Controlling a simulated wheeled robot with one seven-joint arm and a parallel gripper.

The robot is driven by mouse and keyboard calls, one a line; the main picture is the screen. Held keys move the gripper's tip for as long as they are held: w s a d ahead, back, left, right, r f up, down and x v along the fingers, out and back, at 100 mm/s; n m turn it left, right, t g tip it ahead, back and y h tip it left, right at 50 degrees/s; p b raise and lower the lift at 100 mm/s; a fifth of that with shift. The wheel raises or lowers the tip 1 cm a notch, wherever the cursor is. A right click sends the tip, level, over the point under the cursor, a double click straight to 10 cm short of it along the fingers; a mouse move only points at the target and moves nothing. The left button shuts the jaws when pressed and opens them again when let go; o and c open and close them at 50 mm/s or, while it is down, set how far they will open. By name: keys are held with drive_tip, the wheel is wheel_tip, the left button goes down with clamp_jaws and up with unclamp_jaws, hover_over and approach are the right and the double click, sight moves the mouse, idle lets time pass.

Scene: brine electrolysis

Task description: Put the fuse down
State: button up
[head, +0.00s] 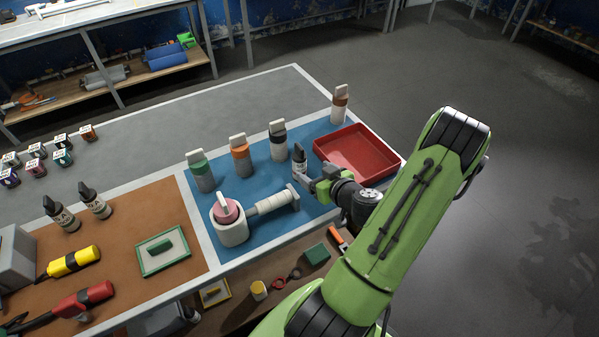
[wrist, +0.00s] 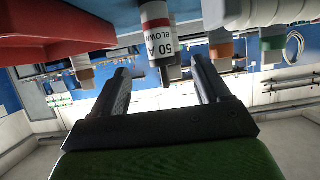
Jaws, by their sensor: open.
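A fuse with a dark top and white label (head: 299,158) stands upright on the blue mat (head: 262,189), just left of the red tray (head: 357,150). In the wrist view, which looks upside down, the fuse (wrist: 157,40) has a red band and reads "50 A BLOWN". My gripper (head: 314,182) is low over the mat, on the near right side of the fuse. In the wrist view my gripper's two fingers (wrist: 160,70) are spread apart, with the fuse in line between their tips and a gap on each side. Its base is cut off there.
Green (head: 201,170), orange (head: 240,156), black (head: 278,140) and brown (head: 340,104) banded fuses stand along the mat's back. A white round holder (head: 230,233) with a pink-topped piece sits front left. The red tray looks empty.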

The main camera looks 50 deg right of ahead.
sight(296, 158)
drive_tip(key=x, duration=0.3)
drive_tip(key=p+x, duration=0.1)
drive_tip(key=x, duration=0.7)
drive_tip(key=shift+w+d+r+p, duration=0.15)
drive_tip(key=shift+w+r+p, duration=0.15)
drive_tip(key=shift+w+p, duration=0.1)
drive_tip(key=shift+s, duration=0.1)
drive_tip(key=shift+c, duration=0.5)
drive_tip(key=c, duration=1.2)
drive_tip(key=shift+o, duration=0.2)
wheel_tip(296, 158, up, 28)
drive_tip(key=p, duration=0.4)
drive_tip(key=shift+p, duration=0.3)
